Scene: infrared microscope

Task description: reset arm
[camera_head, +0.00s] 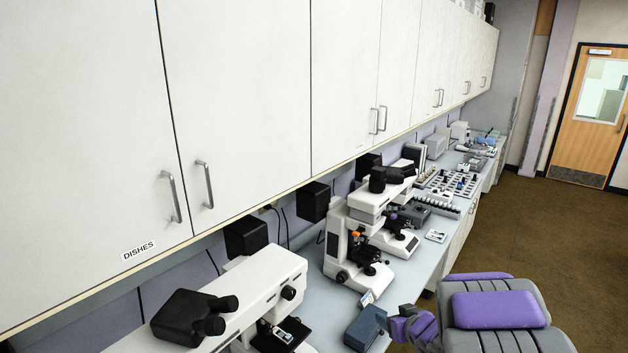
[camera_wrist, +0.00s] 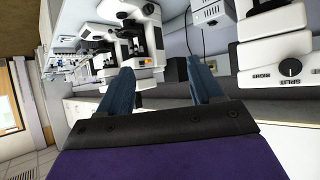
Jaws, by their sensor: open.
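My gripper (camera_wrist: 161,82) shows in the wrist view with its two blue fingers spread apart and nothing between them. In the head view, the blue-grey end of my gripper (camera_head: 365,328) is at the lower right, by the front edge of the bench. My purple and grey arm and body fill the lower right there. A white microscope (camera_head: 362,235) stands on the bench beyond my gripper. Another white microscope (camera_head: 250,290) with black eyepieces is to the left of my gripper. I see no contact with either, but the exact gap is hard to tell.
White wall cabinets (camera_head: 245,90) overhang the pale bench (camera_head: 428,262). Farther along the bench are a rack of vials (camera_head: 452,185) and small instruments. Brown floor (camera_head: 560,235) lies open to the right, toward a wooden door (camera_head: 592,120).

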